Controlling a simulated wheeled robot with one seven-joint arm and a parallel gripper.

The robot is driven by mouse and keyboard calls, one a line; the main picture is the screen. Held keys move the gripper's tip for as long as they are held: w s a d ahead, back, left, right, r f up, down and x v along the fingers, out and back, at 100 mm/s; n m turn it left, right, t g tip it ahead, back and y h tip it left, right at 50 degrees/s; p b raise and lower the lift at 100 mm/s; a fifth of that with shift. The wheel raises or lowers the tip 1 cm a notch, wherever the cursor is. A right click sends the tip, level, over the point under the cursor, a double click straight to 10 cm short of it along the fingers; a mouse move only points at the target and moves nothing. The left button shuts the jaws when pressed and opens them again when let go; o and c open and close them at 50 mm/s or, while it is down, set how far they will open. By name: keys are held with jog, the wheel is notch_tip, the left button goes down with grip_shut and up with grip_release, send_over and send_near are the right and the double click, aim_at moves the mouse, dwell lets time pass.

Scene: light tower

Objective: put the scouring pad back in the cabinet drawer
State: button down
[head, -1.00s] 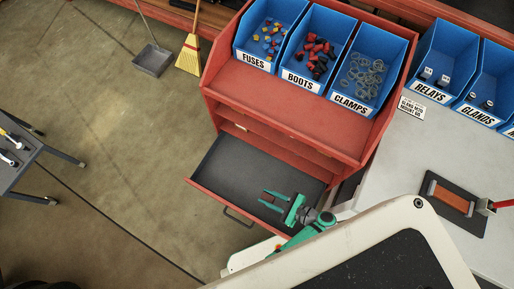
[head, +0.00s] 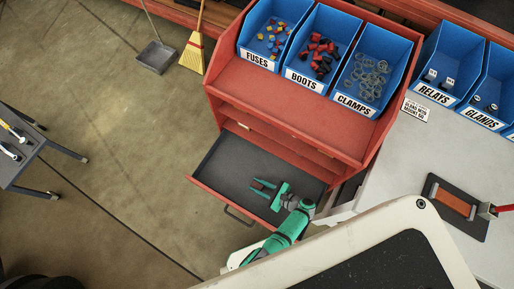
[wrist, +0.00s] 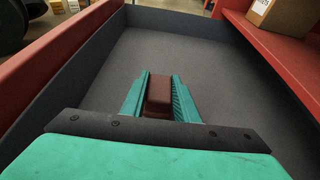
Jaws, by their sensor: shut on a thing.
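The scouring pad (wrist: 159,92) is a dark reddish-brown block in the wrist view, held between the two green fingers. My gripper (wrist: 159,88) is shut on it. In the head view my gripper (head: 263,188) is over the open drawer (head: 222,170) of the red cabinet (head: 270,105); the pad cannot be made out there. The drawer is pulled out and has a dark grey floor that looks empty. The gap between pad and drawer floor, if any, is hard to judge.
The drawer's red front (wrist: 50,50) and dark side walls surround my gripper. A cardboard box (wrist: 278,14) sits on a red shelf at the upper right of the wrist view. Blue bins (head: 320,45) stand on the cabinet. A grey worktop (head: 420,150) is at right.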

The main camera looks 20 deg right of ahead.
jog(key=shift+f, duration=0.25)
jog(key=c, duration=1.4)
grip_release()
jog(key=v, duration=1.2)
